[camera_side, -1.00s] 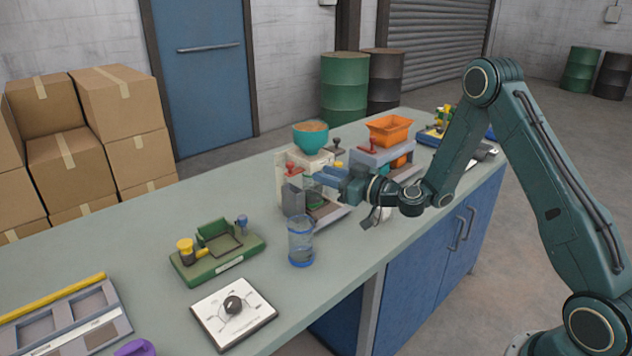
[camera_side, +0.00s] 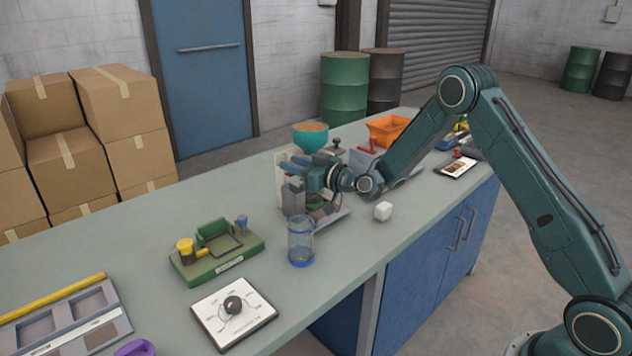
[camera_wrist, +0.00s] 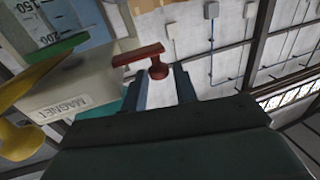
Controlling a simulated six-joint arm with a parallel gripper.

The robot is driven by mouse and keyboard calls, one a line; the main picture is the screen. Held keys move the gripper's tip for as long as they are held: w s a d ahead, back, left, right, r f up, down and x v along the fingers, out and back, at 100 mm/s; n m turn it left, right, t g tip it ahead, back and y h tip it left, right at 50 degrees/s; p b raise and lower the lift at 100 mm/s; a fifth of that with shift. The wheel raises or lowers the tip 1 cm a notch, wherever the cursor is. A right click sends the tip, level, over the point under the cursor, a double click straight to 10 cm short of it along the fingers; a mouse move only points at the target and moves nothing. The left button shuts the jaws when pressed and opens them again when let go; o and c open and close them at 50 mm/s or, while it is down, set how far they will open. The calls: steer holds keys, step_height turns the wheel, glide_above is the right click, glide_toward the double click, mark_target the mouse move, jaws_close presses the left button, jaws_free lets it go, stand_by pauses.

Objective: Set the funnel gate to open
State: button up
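The funnel is a teal bowl (camera_side: 310,135) of brown grain on top of the filler stand in the side view. A red T-shaped lever (camera_wrist: 138,55), which looks like the gate handle, shows in the wrist view beside a pale block labelled MAGNET. In the wrist view my gripper (camera_wrist: 162,82) is open, with a finger on each side of the lever's round red end. I cannot tell whether they touch, or how the gate is set.
A green fixture (camera_side: 217,250) and a dial plate (camera_side: 234,312) are to the left. An orange hopper (camera_side: 388,130) stands behind my arm.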

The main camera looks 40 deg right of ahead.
steer(key=shift+x, duration=0.9)
jaws_close()
steer(key=shift+a, duration=1.65)
jaws_free()
steer(key=shift+s, duration=0.15)
